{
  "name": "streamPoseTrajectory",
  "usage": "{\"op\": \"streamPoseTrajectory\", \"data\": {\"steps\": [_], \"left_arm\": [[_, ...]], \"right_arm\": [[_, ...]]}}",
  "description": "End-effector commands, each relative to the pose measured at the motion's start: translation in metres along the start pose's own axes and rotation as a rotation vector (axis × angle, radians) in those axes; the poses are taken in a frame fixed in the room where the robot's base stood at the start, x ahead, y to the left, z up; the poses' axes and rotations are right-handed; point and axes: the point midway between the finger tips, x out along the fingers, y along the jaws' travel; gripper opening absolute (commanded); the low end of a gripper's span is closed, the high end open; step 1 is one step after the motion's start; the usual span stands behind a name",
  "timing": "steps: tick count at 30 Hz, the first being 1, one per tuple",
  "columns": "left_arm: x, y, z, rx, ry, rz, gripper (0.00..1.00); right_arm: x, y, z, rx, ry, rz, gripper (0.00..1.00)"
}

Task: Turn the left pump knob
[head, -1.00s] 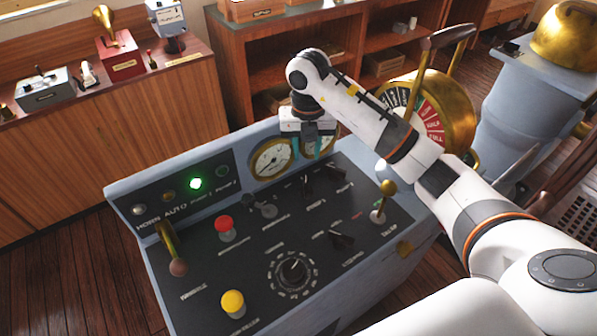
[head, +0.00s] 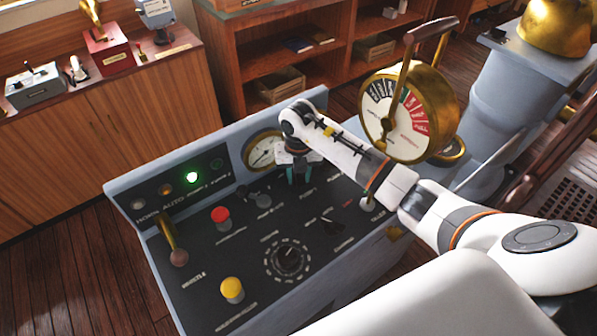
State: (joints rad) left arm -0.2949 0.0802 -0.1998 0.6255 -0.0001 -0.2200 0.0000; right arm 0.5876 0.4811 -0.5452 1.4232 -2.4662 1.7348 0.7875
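The grey-blue console (head: 205,250) has a black sloping panel. My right gripper (head: 300,182) points down over the panel's upper part, just above the pump label, with its two teal fingers a little apart. The left pump knob is at this spot and is mostly hidden by the fingers; whether they touch it I cannot tell. The right pump knob is hidden behind my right arm. On the raised back strip, the green lamp (head: 192,177) above the first pump label is lit. My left gripper is not in view.
Near the gripper stand a small grey lever (head: 263,198), a gauge (head: 263,151) and a red button (head: 221,217). Nearer are a round dial (head: 288,261), a yellow button (head: 232,290) and a whistle lever (head: 172,243). A brass telegraph (head: 408,115) stands behind my arm.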

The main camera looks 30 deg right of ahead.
Motion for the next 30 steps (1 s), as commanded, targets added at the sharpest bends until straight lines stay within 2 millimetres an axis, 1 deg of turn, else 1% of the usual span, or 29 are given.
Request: {"op": "streamPoseTrajectory", "data": {"steps": [5, 6, 11, 17, 23, 30], "left_arm": [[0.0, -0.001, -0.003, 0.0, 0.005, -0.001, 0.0], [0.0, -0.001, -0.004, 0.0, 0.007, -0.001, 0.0], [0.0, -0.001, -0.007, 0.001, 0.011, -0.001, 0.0], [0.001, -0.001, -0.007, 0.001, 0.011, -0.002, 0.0], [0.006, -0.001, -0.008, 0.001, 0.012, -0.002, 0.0], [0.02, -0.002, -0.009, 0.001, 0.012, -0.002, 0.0]], "right_arm": [[0.0, 0.0, 0.0, 0.0, 0.0, 0.0, 0.34], [0.0, 0.0, 0.0, 0.0, 0.0, 0.0, 0.27], [0.0, 0.0, 0.0, 0.0, 0.001, 0.0, 0.01], [0.0, 0.0, 0.0, -0.004, 0.001, 0.0, 0.0], [0.0, 0.001, -0.001, -0.046, 0.003, 0.001, 0.0], [0.002, 0.002, -0.002, -0.193, 0.004, 0.003, 0.0]]}}
